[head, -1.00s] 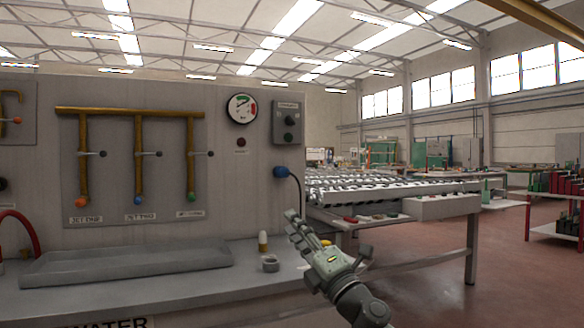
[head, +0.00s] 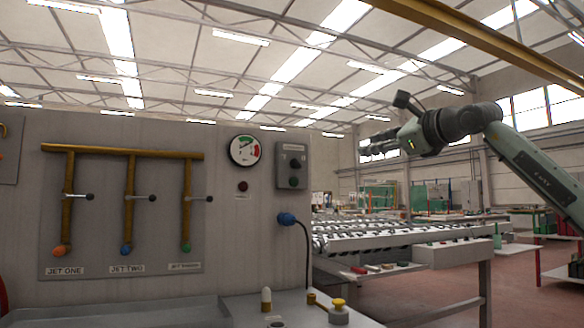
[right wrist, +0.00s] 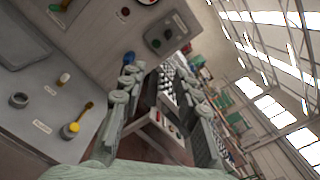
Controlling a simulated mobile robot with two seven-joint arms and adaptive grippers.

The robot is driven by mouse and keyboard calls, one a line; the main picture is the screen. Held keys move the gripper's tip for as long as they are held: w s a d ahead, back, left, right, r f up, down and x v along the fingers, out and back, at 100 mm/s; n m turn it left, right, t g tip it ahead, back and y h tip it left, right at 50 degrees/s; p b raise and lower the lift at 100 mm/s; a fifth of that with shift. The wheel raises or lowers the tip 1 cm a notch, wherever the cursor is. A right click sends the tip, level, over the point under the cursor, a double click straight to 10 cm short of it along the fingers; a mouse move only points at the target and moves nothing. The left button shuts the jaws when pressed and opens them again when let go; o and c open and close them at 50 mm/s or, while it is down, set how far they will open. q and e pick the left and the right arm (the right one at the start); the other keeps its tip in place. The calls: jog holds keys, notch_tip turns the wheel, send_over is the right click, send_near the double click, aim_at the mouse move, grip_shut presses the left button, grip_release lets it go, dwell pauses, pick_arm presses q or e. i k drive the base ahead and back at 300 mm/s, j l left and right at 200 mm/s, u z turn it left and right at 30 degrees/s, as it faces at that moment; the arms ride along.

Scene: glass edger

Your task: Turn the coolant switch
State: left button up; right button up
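A grey switch box (head: 290,165) with a small label and two round dark controls is mounted on the upright panel, right of the pressure gauge. I cannot read its label for sure. The box also shows in the right wrist view (right wrist: 166,36), above the fingers. My right gripper (head: 364,150) is raised to the right of the box, apart from it, with its fingers pointing left. In the right wrist view my right gripper (right wrist: 160,75) has its fingers spread with nothing between them. My left gripper is not in view.
The gauge (head: 244,150) and a dark red lamp (head: 243,186) are left of the box. A blue plug (head: 287,218) with a cable sticks out below it. Yellow pipes with levers (head: 130,150) are at left. A roller table (head: 400,238) stands behind at right.

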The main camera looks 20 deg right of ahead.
aim_at(294, 163)
jog(key=i+j, duration=0.1)
jog(key=i, duration=0.5)
jog(key=i+j, duration=0.15)
jog(key=i, duration=0.45)
